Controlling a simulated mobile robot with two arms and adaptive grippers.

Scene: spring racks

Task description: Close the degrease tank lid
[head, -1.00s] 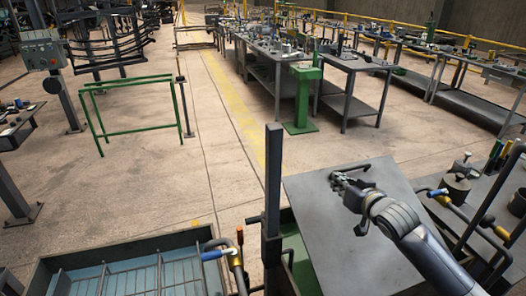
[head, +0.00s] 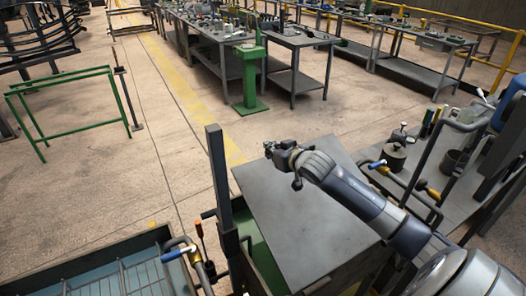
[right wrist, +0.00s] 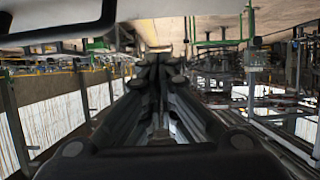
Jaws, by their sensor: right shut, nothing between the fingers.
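The degrease tank lid (head: 300,220) is a flat dark grey plate that slants up over the tank. The tank's green wall (head: 266,262) shows along the lid's left edge, so the lid appears raised; how far is hard to tell. My right gripper (head: 270,147) is at the lid's far edge, near its far left corner; I cannot tell whether it touches. Its fingers are together and empty, and they also show in the right wrist view (right wrist: 160,62). The lid is not clear in that view. My left gripper is not in view.
A dark upright post (head: 220,190) stands just left of the lid. A blue-walled tank (head: 90,262) is at the lower left. A bench with tools and pots (head: 400,175) stands close on the right. The floor beyond the lid is open up to a green stand (head: 250,85).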

